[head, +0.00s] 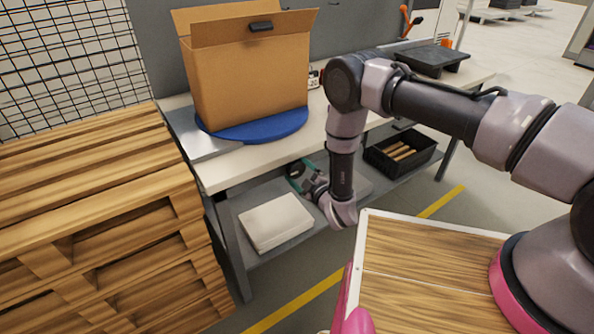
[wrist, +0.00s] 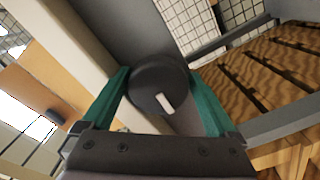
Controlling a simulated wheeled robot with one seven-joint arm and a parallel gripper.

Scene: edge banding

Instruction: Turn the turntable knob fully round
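The turntable is a blue disc (head: 262,131) on the workbench, with a tall open cardboard box (head: 247,82) standing on it. The knob (wrist: 158,84) shows in the wrist view as a round dark cap with a white mark, the mark pointing toward the lower right. My gripper (head: 299,172) is at the bench's front side, below the top's edge. Its teal fingers stand on either side of the knob in the wrist view (wrist: 159,76). The knob about fills the gap between the fingertips; whether they press on it I cannot tell.
A stack of wooden pallets (head: 90,210) stands left of the bench. The lower shelf holds a pale flat box (head: 275,222) and a black bin (head: 402,152) with wooden pieces. A dark tray-like object (head: 434,60) lies at the bench's far right.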

